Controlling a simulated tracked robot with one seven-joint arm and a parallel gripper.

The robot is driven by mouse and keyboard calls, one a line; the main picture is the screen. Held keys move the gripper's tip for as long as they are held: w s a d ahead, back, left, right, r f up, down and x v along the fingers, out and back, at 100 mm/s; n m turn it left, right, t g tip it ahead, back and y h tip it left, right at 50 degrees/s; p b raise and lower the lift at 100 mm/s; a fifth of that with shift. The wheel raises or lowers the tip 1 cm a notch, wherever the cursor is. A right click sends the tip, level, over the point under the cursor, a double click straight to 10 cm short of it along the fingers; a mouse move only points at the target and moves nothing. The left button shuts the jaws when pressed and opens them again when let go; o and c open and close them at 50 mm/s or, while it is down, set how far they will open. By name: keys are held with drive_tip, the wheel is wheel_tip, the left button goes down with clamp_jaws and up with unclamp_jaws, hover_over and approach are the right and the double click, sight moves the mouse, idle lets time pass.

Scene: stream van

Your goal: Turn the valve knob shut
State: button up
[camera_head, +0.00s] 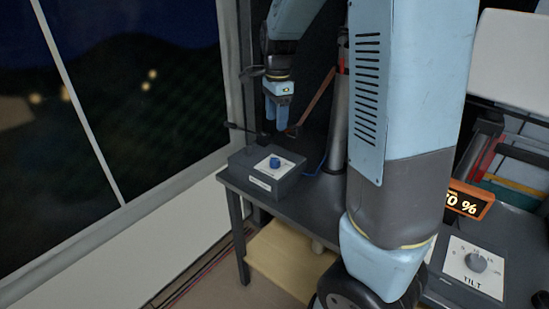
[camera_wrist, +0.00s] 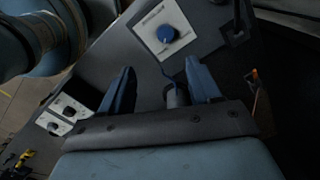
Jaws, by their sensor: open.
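A blue knob (camera_head: 275,162) sits on a white plate on top of a dark grey box (camera_head: 262,178) at the left end of the bench. In the wrist view the knob (camera_wrist: 166,33) shows on its white plate, ahead of the fingertips. My gripper (camera_head: 278,112) is above and slightly behind the box in the head view, pointing down. In the wrist view its two blue fingers (camera_wrist: 158,72) are spread apart with nothing between their tips. The gripper and knob are apart. The knob's exact turn is too small to read.
A dark lever (camera_head: 240,127) sticks out behind the box. A large window (camera_head: 120,90) is at the left.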

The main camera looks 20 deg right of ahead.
sight(274, 160)
drive_tip(key=shift+m, duration=0.6)
drive_tip(key=f, duration=1)
drive_tip(key=w+f, duration=0.1)
drive_tip(key=f, duration=0.4)
drive_tip(key=shift+a+f, duration=0.15)
drive_tip(key=c, duration=1)
drive_tip(key=shift+c, duration=0.2)
